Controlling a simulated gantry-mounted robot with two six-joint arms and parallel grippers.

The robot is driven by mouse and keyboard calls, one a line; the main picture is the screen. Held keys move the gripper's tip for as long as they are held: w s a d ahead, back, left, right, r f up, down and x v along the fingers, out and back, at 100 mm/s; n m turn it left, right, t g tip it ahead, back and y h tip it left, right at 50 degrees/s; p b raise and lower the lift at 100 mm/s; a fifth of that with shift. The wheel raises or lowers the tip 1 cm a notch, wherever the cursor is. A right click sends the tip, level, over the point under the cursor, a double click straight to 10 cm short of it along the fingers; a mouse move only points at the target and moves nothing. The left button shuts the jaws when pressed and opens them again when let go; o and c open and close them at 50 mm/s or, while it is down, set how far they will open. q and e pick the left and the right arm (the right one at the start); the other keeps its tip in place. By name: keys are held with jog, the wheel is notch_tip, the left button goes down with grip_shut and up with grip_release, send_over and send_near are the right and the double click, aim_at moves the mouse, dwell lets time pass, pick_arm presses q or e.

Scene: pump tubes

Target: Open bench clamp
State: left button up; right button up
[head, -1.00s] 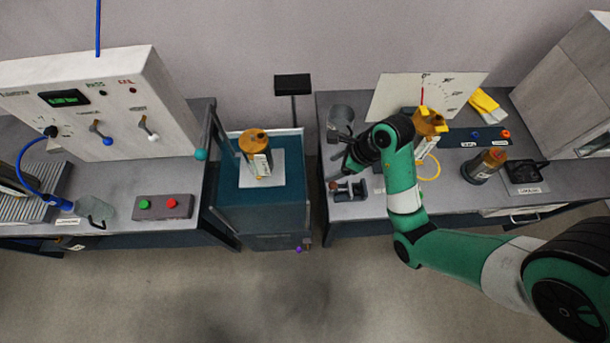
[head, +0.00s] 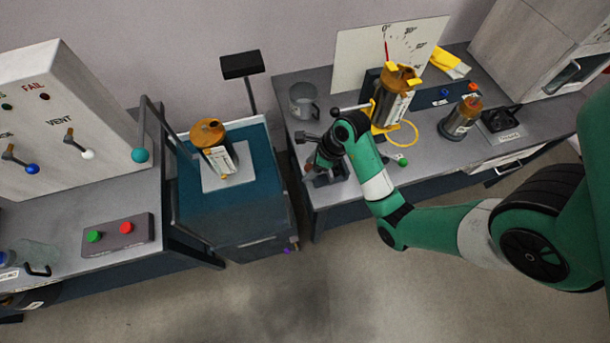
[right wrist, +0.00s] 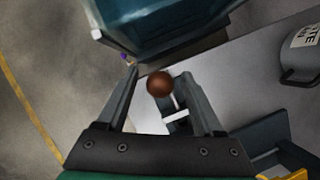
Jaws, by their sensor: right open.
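The bench clamp (head: 338,176) is a small dark grey device on the right bench near its left front edge, partly hidden by my right arm in the head view. In the right wrist view its brown ball knob (right wrist: 160,84) sits between the finger ends, on a pale rod. My right gripper (right wrist: 158,74) is open, one finger on each side of the knob. I cannot tell whether a finger touches it. In the head view the right gripper (head: 311,153) is over the clamp. My left gripper is not in view.
A grey mug (head: 303,101) stands behind the clamp. A brown-topped pump tube stands in a yellow fixture (head: 402,80) to the right, another tube (head: 461,117) beyond. A blue cart (head: 245,200) with a tube (head: 213,147) stands left of the bench, across a narrow gap.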

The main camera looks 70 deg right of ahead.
jog(key=shift+b+x, duration=0.45)
jog(key=shift+x, duration=1.15)
grip_shut()
jog(key=shift+r, duration=0.1)
